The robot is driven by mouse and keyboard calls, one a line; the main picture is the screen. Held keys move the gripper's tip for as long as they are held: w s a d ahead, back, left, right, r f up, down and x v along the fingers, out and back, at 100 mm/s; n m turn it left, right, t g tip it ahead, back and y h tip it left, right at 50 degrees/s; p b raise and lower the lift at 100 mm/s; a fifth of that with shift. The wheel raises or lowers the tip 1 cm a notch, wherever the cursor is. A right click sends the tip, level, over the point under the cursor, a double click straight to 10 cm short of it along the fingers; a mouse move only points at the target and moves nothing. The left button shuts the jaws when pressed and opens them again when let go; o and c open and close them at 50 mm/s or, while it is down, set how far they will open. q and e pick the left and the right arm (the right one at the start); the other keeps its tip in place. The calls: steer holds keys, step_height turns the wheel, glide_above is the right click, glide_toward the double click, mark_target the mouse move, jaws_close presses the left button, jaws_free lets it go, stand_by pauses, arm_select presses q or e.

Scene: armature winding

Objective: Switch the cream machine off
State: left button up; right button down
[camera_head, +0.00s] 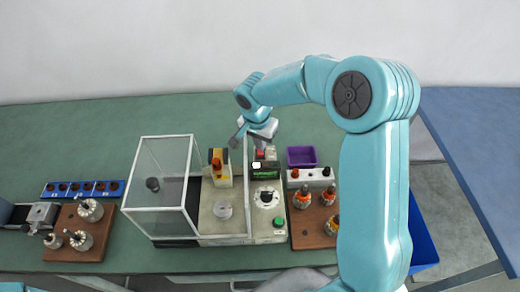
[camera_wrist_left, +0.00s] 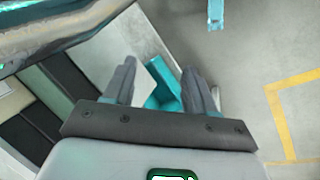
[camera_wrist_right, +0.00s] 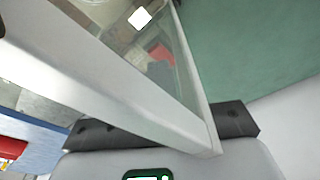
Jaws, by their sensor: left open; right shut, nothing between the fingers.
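The cream machine (camera_head: 208,222) stands on the green bench, with a clear white-framed guard (camera_head: 163,138) over its left part. Its right-hand panel has a black round knob (camera_head: 267,197), a green button (camera_head: 279,221) and a green-lit display (camera_head: 266,173). A red switch (camera_head: 260,154) is at the panel's back. My right gripper (camera_head: 238,138) is shut and empty, behind and slightly left of the red switch; contact cannot be told. In the right wrist view, a white frame bar crosses in front and hides the fingers; a red part (camera_wrist_right: 158,55) shows beyond it. My left gripper (camera_wrist_left: 158,74) is open and empty.
A purple tray (camera_head: 301,156) and a wooden board (camera_head: 313,228) with wound armatures are right of the machine. A blue strip (camera_head: 83,190) and another board (camera_head: 75,250) are at left. A blue bin (camera_head: 422,240) hangs at the right edge. The bench's back left is clear.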

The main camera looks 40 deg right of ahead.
mark_target(261, 153)
steer(key=shift+f+b, duration=1)
steer(key=shift+b, duration=0.1)
stand_by(0.6)
steer(key=shift+r, duration=0.1)
steer(key=shift+r+p, duration=0.45)
steer(key=shift+r, duration=0.15)
step_height(261, 153, up, 2)
steer(key=shift+r+p, duration=0.2)
steer(key=shift+p, duration=0.35)
step_height(261, 153, up, 2)
steer(key=shift+r+p, duration=0.1)
steer(key=shift+p, duration=0.5)
steer(key=shift+r, duration=0.55)
steer(key=shift+f, duration=0.1)
steer(key=shift+s, duration=0.1)
